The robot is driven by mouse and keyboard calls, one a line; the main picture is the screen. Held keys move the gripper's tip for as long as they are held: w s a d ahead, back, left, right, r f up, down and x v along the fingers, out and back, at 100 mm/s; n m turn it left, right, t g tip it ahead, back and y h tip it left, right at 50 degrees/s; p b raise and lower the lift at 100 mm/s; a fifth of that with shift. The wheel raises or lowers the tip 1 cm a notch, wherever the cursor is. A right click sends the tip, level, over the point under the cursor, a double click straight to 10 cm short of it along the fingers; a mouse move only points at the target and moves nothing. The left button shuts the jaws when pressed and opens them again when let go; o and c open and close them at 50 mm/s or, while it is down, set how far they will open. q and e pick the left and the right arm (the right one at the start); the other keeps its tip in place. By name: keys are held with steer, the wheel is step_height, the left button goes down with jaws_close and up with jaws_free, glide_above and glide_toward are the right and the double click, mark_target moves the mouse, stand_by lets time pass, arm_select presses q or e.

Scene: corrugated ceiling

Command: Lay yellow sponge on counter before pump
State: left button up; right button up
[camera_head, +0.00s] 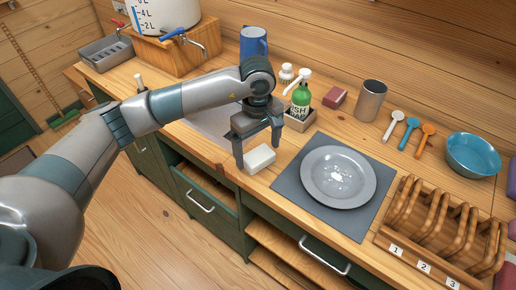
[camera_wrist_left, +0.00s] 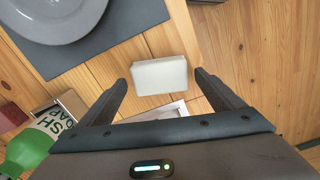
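A pale cream-white block (camera_head: 259,158), the closest match to the yellow sponge, appears to lie on the wooden counter (camera_head: 233,163) near its front edge, left of the grey mat. It also shows in the left wrist view (camera_wrist_left: 159,76). My left gripper (camera_head: 258,150) is open, with a finger on either side of the block; in the wrist view small gaps show between block and fingertips. The green soap bottle with a white pump top (camera_head: 300,97) stands behind, in a small wooden box; it shows at the left of the wrist view (camera_wrist_left: 35,140). My right gripper is out of view.
A grey plate (camera_head: 338,177) lies on the grey mat (camera_head: 366,222) right of the block. A sink (camera_head: 206,122) is left of the gripper. A metal cup (camera_head: 370,101), a reddish block (camera_head: 334,97) and a wooden rack (camera_head: 441,233) stand farther right.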

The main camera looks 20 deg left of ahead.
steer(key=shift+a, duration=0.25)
arm_select(q)
steer(key=shift+r, duration=0.1)
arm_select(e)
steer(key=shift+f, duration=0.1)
arm_select(q)
steer(key=shift+r+b, duration=0.35)
steer(key=shift+r, duration=0.25)
step_height(320, 180, up, 16)
steer(key=b, duration=0.4)
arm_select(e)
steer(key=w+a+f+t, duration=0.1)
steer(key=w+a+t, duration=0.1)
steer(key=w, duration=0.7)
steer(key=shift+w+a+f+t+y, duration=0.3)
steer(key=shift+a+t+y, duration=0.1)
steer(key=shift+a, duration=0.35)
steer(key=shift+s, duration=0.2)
arm_select(q)
step_height(320, 180, up, 6)
steer(key=p, duration=0.3)
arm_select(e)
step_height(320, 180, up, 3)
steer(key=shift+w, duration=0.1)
